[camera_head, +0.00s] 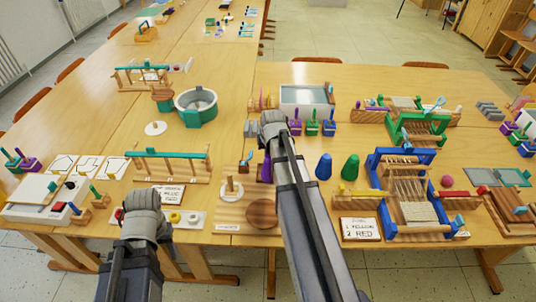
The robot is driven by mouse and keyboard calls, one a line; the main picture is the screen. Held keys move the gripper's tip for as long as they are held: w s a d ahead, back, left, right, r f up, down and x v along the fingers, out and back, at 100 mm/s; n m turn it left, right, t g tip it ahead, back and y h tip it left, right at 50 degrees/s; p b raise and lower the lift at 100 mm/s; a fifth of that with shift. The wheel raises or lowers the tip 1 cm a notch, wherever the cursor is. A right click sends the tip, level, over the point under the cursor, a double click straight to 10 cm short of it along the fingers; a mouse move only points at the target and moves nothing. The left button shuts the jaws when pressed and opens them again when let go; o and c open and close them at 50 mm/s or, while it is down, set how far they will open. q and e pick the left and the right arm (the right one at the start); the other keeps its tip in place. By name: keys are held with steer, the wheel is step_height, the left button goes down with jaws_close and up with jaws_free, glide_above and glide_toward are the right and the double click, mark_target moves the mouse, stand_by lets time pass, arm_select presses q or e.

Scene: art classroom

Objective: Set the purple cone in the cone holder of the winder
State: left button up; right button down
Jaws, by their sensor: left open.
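The purple cone (265,168) shows as a narrow strip beside my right forearm, which hides much of it. The blue cone (323,166) and green cone (350,167) stand upright to the right of that forearm. The winder (226,226) is a wooden base at the front of the table, with a round wooden disc and a white upright part; I cannot tell which part is the cone holder. My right gripper (272,122) is beyond the purple cone, its fingers hidden by the wrist. My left gripper (142,226) is open at the front left, left of the winder.
A blue-framed loom (411,229) stands right of the cones. A wooden stand with a teal bar (173,156) is behind my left gripper. Bare table lies around the blue and green cones.

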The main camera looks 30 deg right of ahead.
steer(key=shift+w+d+r+p, duration=0.2)
steer(key=shift+w+r+p, duration=0.1)
steer(key=shift+w, duration=0.25)
steer(key=shift+w+d+r+p, duration=0.2)
steer(key=shift+w+r+p, duration=0.1)
steer(key=shift+w, duration=0.25)
stand_by(0.7)
steer(key=shift+w+d, duration=0.15)
steer(key=shift+w, duration=0.25)
stand_by(0.5)
steer(key=shift+w+d+r, duration=0.15)
steer(key=shift+w+d, duration=0.05)
steer(key=shift+w, duration=0.25)
steer(key=shift+w+d+r, duration=0.1)
steer(key=shift+w+d, duration=0.05)
steer(key=shift+w, duration=0.3)
steer(key=shift+s+f, duration=0.1)
steer(key=shift+t+h+b, duration=0.6)
steer(key=shift+t+b, duration=0.45)
steer(key=shift+t, duration=0.15)
steer(key=shift+w+d+r, duration=0.15)
steer(key=shift+w+d, duration=0.1)
steer(key=shift+w, duration=0.45)
steer(key=shift+w+d+r, duration=0.15)
steer(key=shift+w+d, duration=0.05)
steer(key=shift+w, duration=0.45)
stand_by(0.9)
steer(key=shift+w+d, duration=0.1)
steer(key=shift+w, duration=0.15)
stand_by(0.6)
